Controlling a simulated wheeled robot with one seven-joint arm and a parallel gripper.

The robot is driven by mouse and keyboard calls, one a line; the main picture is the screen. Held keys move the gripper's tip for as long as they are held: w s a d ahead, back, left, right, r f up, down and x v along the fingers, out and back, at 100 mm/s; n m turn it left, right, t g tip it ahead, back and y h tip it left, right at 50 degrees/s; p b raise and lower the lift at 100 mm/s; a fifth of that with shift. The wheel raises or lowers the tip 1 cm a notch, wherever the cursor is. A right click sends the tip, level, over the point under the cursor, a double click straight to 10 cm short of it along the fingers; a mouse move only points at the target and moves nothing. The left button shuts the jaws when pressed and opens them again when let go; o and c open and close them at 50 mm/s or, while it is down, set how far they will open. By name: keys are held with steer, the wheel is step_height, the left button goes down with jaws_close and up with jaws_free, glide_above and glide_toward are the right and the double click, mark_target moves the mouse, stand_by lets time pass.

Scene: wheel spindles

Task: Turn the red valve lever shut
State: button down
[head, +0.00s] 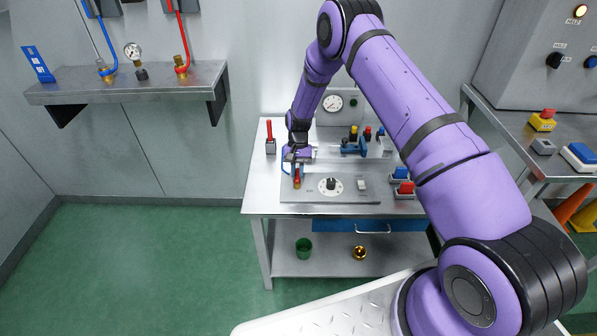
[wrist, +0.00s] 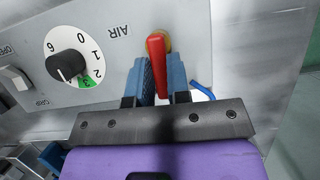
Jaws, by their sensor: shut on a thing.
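The red valve lever (wrist: 157,62) stands between the two blue fingers of my gripper (wrist: 161,82) in the wrist view. My gripper is shut on it. A brass-coloured fitting shows at the lever's far end, at the edge of the grey panel (wrist: 115,62) beside the word AIR. In the head view the lever (head: 297,183) shows small and red at the panel's left end, just below my gripper (head: 294,170).
The panel also carries a black dial (wrist: 66,65) and a white rocker switch (wrist: 15,78). A red-handled toggle (head: 269,132) stands at the bench's back left. A blue hose (wrist: 202,90) lies close beside one finger.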

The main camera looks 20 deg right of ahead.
steer(key=shift+n, duration=0.3)
stand_by(0.4)
steer(key=c, duration=1.1)
jaws_free()
steer(key=shift+r, duration=0.1)
steer(key=v, duration=1)
steer(key=shift+w+a+r, duration=0.15)
steer(key=shift+w+r, duration=0.05)
steer(key=shift+r, duration=0.1)
